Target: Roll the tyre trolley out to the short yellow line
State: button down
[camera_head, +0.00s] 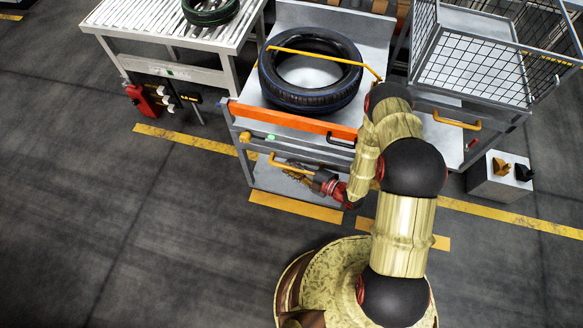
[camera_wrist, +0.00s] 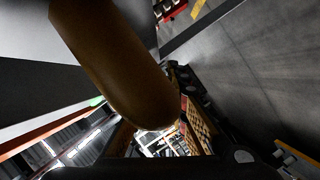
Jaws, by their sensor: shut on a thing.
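The tyre trolley (camera_head: 270,178) is a grey wheeled frame with an orange front bar, standing at the centre of the head view. A dark tyre (camera_head: 310,98) lies flat on its top under a thin yellow bar. My gripper (camera_head: 298,177) is shut on the trolley's yellow handle (camera_head: 285,161) at the front, below the orange bar. The handle looms large and brownish in the wrist view (camera_wrist: 115,65). The short yellow line (camera_head: 295,207) lies on the floor just in front of the trolley, partly hidden by my arm. The trolley's wheels are not clearly visible.
A roller conveyor (camera_head: 175,25) with another tyre (camera_head: 208,10) stands at left. A wire-mesh cart (camera_head: 475,65) with a yellow handle stands close at right, beside a pale box (camera_head: 498,178). A longer yellow line (camera_head: 500,215) crosses the floor. The left floor is clear.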

dwell(0.3)
jog(key=c, duration=1.8)
grip_release()
jog(key=shift+o, duration=0.3)
jog(key=shift+d, duration=0.1)
jog(key=v, duration=1.1)
jog(key=shift+s+d, duration=0.3)
jog(key=shift+r, duration=0.1)
jog(key=shift+n, duration=0.3)
